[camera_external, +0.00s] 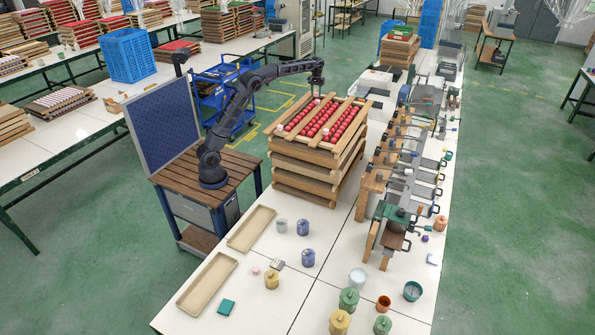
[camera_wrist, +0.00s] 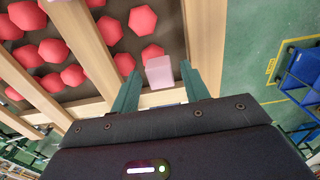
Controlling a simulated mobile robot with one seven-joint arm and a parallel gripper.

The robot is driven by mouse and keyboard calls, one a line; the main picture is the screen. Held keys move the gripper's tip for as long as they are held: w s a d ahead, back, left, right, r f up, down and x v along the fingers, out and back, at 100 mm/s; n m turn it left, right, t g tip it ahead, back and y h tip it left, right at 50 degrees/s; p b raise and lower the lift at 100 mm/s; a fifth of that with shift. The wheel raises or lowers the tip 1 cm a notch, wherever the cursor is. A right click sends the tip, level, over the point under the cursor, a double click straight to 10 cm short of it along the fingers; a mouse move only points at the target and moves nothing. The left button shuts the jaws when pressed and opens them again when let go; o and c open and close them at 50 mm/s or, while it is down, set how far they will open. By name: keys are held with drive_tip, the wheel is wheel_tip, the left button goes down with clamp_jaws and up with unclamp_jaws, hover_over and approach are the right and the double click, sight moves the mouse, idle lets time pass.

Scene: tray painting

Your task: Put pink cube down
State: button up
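The pink cube (camera_wrist: 160,72) shows in the wrist view between the two fingertips of my gripper (camera_wrist: 159,76). The green fingers stand apart, with a narrow gap visible on each side of the cube, so my gripper looks open around it. The cube appears at the wooden rim of the tray (camera_wrist: 213,30); its contact with the rim is hard to tell. In the external view my gripper (camera_external: 317,88) points down over the far edge of the top tray (camera_external: 292,104), which holds red pieces.
The tray tops a wooden stack (camera_external: 305,172) on the white table. Clamps and tools line the right side. Jars and empty trays (camera_external: 207,283) stand in front.

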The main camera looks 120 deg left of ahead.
sight(316, 93)
drive_tip(key=shift+r, duration=0.1)
wheel_tip(316, 93, up, 12)
idle(0.8)
